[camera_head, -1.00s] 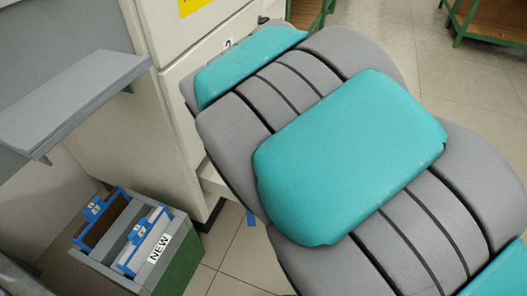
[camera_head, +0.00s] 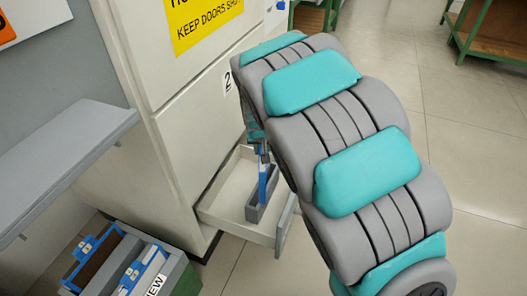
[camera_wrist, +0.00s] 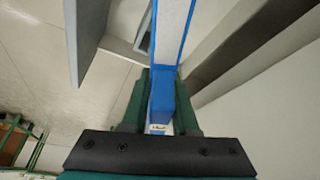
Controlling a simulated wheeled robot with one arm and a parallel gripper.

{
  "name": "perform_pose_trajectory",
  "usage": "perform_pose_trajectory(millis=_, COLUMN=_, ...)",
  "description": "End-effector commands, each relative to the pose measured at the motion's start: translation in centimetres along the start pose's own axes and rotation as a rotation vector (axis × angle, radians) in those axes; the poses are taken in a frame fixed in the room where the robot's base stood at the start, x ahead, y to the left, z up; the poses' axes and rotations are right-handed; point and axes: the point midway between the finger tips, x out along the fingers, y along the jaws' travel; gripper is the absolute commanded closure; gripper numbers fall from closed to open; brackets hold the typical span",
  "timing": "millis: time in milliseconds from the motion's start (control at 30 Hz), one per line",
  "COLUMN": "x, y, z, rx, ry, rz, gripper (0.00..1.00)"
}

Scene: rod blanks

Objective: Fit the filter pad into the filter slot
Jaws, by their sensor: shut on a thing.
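The filter pad (camera_wrist: 174,30) is a pale sheet in a blue frame. My gripper (camera_wrist: 161,100) is shut on its blue tab in the wrist view, one green finger on each side. In the head view the pad (camera_head: 267,182) hangs upright below my gripper, over the open drawer. The filter slot (camera_head: 257,211) appears to be the narrow grey holder on the drawer floor. The pad's lower end is at or just above this holder; I cannot tell whether it is inside. My arm hides most of my gripper in the head view.
The open drawer (camera_head: 233,221) juts from the white cabinet (camera_head: 150,60), its front panel close to my arm. A grey box (camera_head: 170,268) marked NEW, holding blue-framed pads, stands at lower left. A grey shelf (camera_head: 65,150) is at left.

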Motion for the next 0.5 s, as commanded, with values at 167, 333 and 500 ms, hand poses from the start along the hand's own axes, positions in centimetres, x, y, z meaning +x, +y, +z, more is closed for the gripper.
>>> perform_pose_trajectory(millis=167, x=1.0, y=0.5, z=-1.7, rx=-0.001, ry=-0.004, rz=0.001, gripper=1.00)
perform_pose_trajectory(millis=333, x=1.6, y=0.5, z=-1.8, rx=-0.002, ry=-0.004, rz=0.001, gripper=1.00)
perform_pose_trajectory(millis=500, x=3.6, y=0.6, z=-0.8, rx=-0.001, ry=-0.008, rz=0.002, gripper=1.00)
